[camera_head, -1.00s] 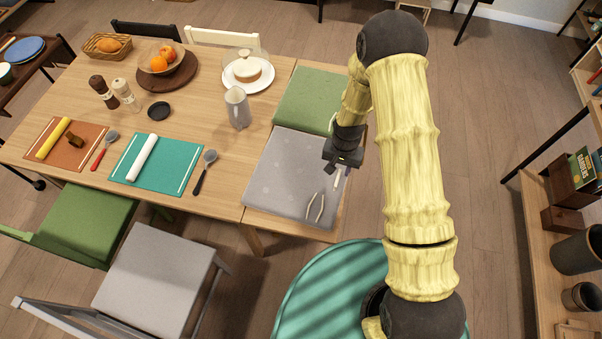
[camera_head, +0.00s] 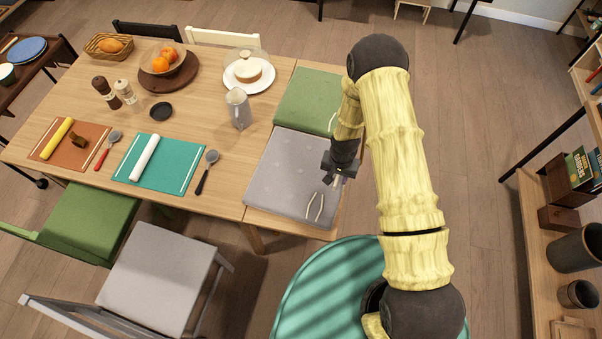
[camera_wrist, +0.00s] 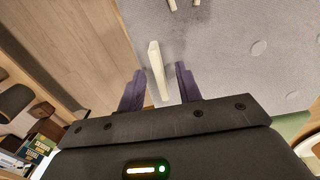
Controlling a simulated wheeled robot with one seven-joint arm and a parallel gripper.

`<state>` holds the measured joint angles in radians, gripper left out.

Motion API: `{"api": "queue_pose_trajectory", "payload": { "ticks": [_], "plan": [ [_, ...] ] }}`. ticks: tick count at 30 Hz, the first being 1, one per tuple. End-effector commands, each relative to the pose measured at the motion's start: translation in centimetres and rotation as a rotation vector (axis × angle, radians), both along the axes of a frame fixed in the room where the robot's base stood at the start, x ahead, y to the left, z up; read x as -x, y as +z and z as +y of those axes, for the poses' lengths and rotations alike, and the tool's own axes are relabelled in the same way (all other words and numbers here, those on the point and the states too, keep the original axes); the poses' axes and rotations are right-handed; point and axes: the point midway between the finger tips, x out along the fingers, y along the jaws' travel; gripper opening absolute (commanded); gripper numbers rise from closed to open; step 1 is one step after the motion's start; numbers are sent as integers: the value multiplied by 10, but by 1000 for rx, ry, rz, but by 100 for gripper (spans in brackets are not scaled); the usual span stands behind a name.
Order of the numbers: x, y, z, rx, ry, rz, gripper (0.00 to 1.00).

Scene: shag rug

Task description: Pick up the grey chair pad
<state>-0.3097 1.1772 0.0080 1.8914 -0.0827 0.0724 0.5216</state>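The grey chair pad (camera_head: 280,176) lies flat on the right end of the wooden table, in front of a green pad (camera_head: 303,100). My gripper (camera_head: 332,181) is over the pad's right edge, pointing down. In the wrist view my gripper (camera_wrist: 157,76) is open, with dark fingers on either side of a pale upright strip (camera_wrist: 157,68) at the edge of the grey pad (camera_wrist: 232,50). I cannot tell whether the fingers touch it.
A round teal surface (camera_head: 325,285) is close in front. A jug (camera_head: 238,108), a covered plate (camera_head: 248,75) and place settings with a teal mat (camera_head: 180,170) stand on the table to the left. A shelf (camera_head: 540,235) stands at the right, with open floor between.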

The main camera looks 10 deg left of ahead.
Motion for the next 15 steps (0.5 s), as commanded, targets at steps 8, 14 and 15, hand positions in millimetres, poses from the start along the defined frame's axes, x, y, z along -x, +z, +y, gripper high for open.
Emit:
{"api": "queue_pose_trajectory", "payload": {
  "ticks": [8,14,15],
  "plan": [
    [0,0,0,0,0,0,1],
    [0,1,0,0,0,-1,0],
    [0,1,0,0,0,-1,0]
  ]
}}
